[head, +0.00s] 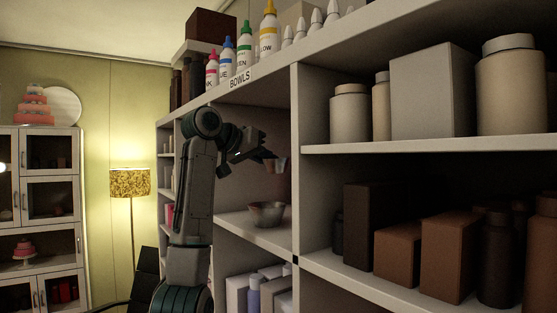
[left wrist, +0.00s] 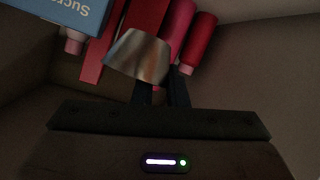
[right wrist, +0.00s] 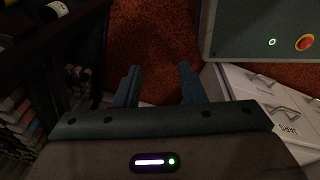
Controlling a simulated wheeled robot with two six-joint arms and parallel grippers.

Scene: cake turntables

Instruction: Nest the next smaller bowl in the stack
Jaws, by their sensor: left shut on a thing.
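My left gripper (head: 268,157) is inside the shelf compartment labelled "BOWLS", shut on a small metal bowl (head: 281,166). The held bowl also shows in the left wrist view (left wrist: 142,56), gripped between the fingertips. A larger metal bowl (head: 267,214) sits upright on the compartment floor, below the held bowl with a clear gap between them. Whether other bowls lie inside it cannot be told. My right gripper (right wrist: 157,88) shows only in the right wrist view, its fingers apart with nothing between them.
A vertical divider (head: 295,165) stands close right of the held bowl. Bottles with coloured caps (head: 244,47) stand on the shelf above. Boxes and bottles (head: 254,291) fill the compartment below. In the right wrist view, white drawers (right wrist: 275,110) stand at the right.

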